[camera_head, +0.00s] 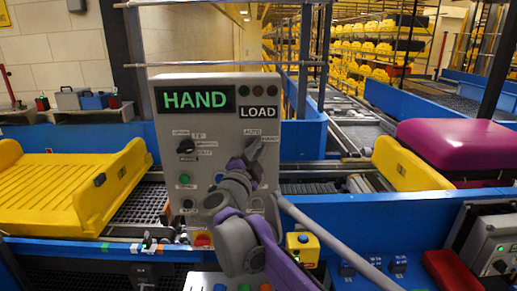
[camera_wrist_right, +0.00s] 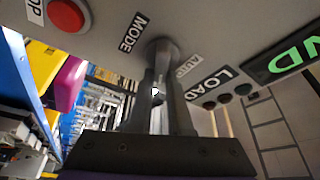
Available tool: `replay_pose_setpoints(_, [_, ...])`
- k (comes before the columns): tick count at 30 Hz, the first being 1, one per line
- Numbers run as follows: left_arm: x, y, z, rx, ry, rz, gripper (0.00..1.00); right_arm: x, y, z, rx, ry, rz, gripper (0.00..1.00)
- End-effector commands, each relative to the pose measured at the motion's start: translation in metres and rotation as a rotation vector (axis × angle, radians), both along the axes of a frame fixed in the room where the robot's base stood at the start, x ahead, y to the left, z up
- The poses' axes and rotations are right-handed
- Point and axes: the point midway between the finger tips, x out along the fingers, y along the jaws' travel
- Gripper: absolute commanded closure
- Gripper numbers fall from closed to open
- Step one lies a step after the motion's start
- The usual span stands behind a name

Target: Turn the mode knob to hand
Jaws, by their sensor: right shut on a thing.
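The grey control panel (camera_head: 165,117) stands in the middle of the head view. Its green display (camera_head: 195,99) reads HAND, beside a LOAD label (camera_head: 258,112). My right gripper (camera_head: 252,152) reaches up to the panel's right side, below the AUTO label (camera_head: 252,132), and covers the mode knob there. In the right wrist view, the fingers of my right gripper (camera_wrist_right: 158,95) are shut on the mode knob (camera_wrist_right: 160,47), between the MODE label (camera_wrist_right: 133,32) and the AUTO label (camera_wrist_right: 188,66). The knob's pointer is hidden by the fingers. My left gripper is out of view.
Another black selector knob (camera_head: 186,146) and a green button (camera_head: 184,179) are on the panel's left side. A red button (camera_wrist_right: 66,14) is near the mode knob. A yellow tray (camera_head: 60,190) lies left, a magenta load (camera_head: 455,145) right. A yellow box (camera_head: 302,248) sits below.

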Motion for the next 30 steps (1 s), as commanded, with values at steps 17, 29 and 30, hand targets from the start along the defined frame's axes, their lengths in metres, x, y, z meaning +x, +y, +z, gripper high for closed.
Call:
replay_pose_setpoints(17, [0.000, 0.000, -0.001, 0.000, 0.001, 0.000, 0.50, 0.000, 0.003, -0.003, 0.008, 0.004, 0.008, 0.53])
replay_pose_setpoints(29, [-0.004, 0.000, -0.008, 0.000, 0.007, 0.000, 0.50, -0.019, 0.009, -0.007, 0.006, 0.004, 0.006, 0.53])
replay_pose_setpoints(30, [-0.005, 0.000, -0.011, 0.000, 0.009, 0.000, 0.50, -0.026, 0.012, -0.009, 0.006, 0.005, 0.007, 0.53])
